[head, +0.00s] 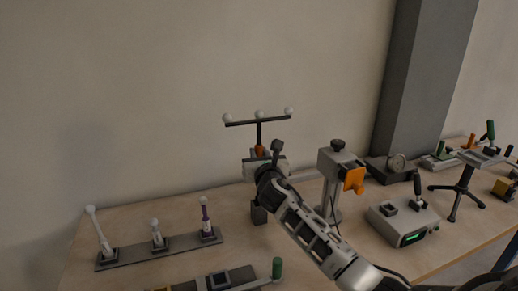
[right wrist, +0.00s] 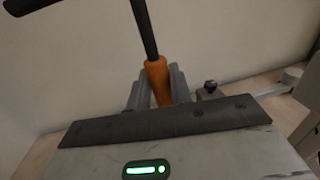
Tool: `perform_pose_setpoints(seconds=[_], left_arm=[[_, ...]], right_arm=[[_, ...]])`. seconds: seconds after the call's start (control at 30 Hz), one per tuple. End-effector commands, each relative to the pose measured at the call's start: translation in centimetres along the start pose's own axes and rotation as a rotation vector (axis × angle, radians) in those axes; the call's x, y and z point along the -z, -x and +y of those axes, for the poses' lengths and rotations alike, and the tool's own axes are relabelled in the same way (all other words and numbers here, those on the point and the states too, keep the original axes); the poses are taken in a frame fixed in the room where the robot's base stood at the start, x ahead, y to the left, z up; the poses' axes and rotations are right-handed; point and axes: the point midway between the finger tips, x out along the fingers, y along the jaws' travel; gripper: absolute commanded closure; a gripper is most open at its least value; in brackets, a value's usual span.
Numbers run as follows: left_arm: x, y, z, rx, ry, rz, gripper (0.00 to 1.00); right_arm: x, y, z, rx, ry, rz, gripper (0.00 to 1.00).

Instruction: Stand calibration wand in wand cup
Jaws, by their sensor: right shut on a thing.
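The calibration wand (head: 259,133) is upright, with a dark T-shaped bar, white balls on top and an orange handle. My right gripper (head: 260,158) is shut on the orange handle, above the table near the wall. In the right wrist view the handle (right wrist: 157,80) sits between the grey fingers (right wrist: 158,92), and the dark stem leans slightly. A dark square block (head: 259,212) stands on the table below the gripper; it may be the wand cup. Its top is hidden by my gripper and wrist. My left gripper is out of view.
A rack (head: 160,250) with several upright probes lies at the left. A grey stand with an orange part (head: 354,180) and a control box (head: 404,220) stand close on the right. A tripod (head: 467,185) stands further right. Bare table lies left of the dark block.

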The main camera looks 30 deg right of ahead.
Motion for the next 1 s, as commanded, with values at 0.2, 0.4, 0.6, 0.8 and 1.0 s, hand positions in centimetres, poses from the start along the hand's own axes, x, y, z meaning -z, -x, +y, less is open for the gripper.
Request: perform_pose_setpoints(seconds=[0.2, 0.4, 0.6, 0.8, 1.0], left_arm=[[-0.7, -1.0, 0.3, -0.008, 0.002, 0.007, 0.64], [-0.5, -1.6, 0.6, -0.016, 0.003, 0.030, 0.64], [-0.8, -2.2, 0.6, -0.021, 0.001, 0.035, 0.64], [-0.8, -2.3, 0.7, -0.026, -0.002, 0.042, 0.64], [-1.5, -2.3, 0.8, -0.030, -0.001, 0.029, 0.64]], right_arm=[[1.9, 0.0, 0.0, 0.001, -0.002, -0.001, 0.97], [3.4, 0.0, 0.0, 0.001, -0.001, -0.002, 0.97], [4.7, 0.0, 0.0, 0.000, 0.000, -0.002, 0.97], [5.8, 0.0, 0.0, 0.000, 0.001, -0.002, 0.97], [6.4, 0.0, 0.0, 0.000, 0.000, -0.002, 0.97]])
